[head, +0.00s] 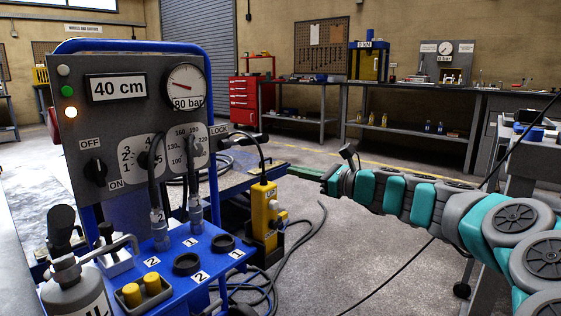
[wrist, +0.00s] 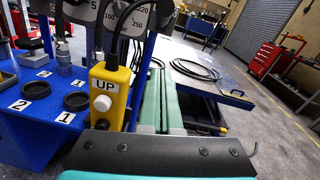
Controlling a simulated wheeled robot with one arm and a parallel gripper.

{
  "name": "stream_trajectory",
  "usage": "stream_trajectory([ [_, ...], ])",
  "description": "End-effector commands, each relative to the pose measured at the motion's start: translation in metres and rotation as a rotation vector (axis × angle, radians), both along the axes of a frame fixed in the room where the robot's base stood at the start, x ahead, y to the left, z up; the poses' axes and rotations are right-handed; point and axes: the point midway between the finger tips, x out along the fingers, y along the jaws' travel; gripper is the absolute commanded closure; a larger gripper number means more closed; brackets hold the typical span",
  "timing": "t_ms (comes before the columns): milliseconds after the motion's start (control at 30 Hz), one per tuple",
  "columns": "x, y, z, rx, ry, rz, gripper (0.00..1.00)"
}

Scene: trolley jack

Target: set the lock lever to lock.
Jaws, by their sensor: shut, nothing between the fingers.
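The control panel (head: 120,110) stands at the left in the head view. A LOCK label (head: 219,131) is at its right edge. Beside it a dark lever (head: 246,138) sticks out to the right, roughly level; I take it for the lock lever, but its exact setting is hard to read. My gripper (head: 292,169) is shut and empty, right of and below the lever and apart from it in the picture. In the wrist view the green fingers (wrist: 158,75) lie together, pointing away, and I cannot make out the lever there.
A yellow UP pendant (head: 263,207) hangs by its cable between panel and gripper; in the wrist view it stands just left of the fingers (wrist: 108,100). The blue console shelf (head: 190,265) has sockets and hoses. Cables lie on the floor. Open floor is at the right.

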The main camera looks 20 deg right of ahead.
Motion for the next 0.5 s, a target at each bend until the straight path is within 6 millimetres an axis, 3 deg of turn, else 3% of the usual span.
stream_trajectory([
  [500,0.069,0.057,-0.004,-0.004,0.0,0.003,1.0],
])
